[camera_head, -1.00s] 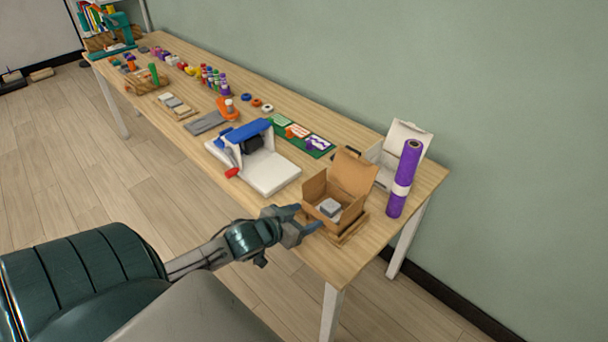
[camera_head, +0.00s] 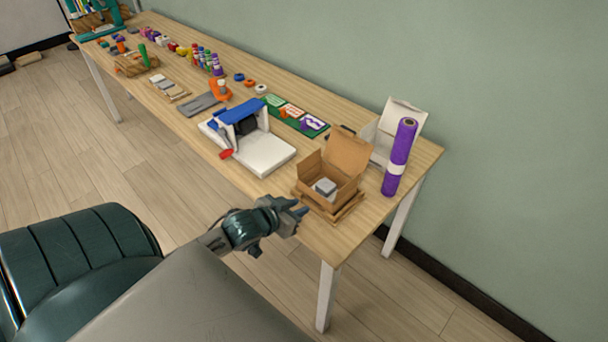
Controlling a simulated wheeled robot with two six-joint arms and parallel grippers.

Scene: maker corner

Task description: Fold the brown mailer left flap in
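The brown mailer (camera_head: 345,194) is an open cardboard box near the front right end of the table, with a small grey block (camera_head: 325,187) inside. Its large back lid (camera_head: 348,154) stands up. Its left flap (camera_head: 309,169) appears to stand upright at the left side. My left gripper (camera_head: 298,207) is just off the mailer's front left corner, at the table edge, apart from the left flap. My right gripper is not in view.
A purple roll (camera_head: 399,158) stands right of the mailer, with a white open box (camera_head: 388,133) behind. A white and blue machine (camera_head: 250,140) stands to the left. Flat brown cardboard (camera_head: 318,210) lies under the mailer. Floor is clear in front of the table.

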